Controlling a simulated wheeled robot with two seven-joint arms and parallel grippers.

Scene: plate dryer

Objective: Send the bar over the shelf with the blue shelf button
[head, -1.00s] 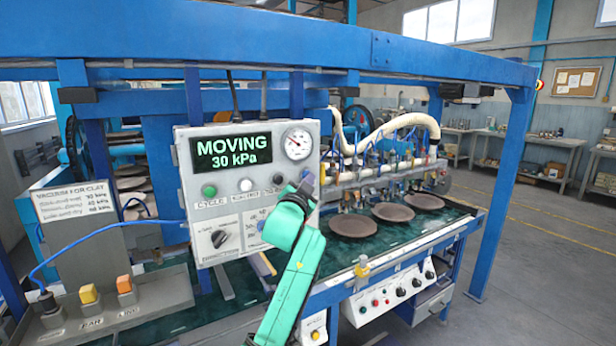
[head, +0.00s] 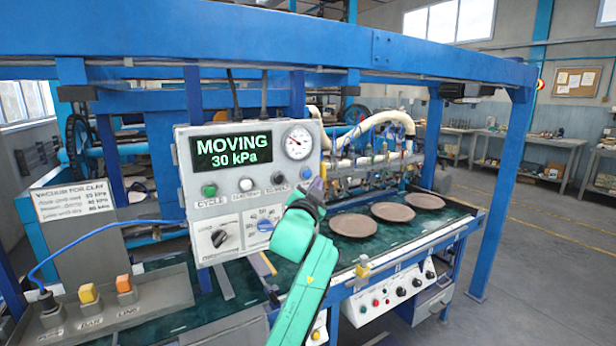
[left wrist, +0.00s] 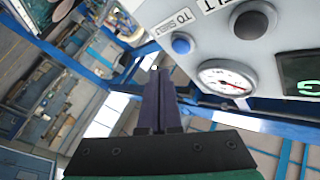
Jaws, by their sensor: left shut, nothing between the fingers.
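The grey control panel (head: 185,160) shows MOVING and 30 kPa on its display (head: 232,150). The blue shelf button (left wrist: 181,45), labelled TO SHELF, shows in the left wrist view, clear of the fingers. My left gripper (head: 316,187) is shut and empty by the panel's right edge; its dark fingers (left wrist: 155,100) lie together below the button in the wrist view. The bar (head: 375,160), with white hoses and suction cups, is behind three brown plates (head: 354,225) on the green table. No right gripper shows.
A blue frame beam (head: 300,55) crosses above the panel, and a blue post (head: 500,190) stands at the right. Open floor (head: 550,270) lies at the right.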

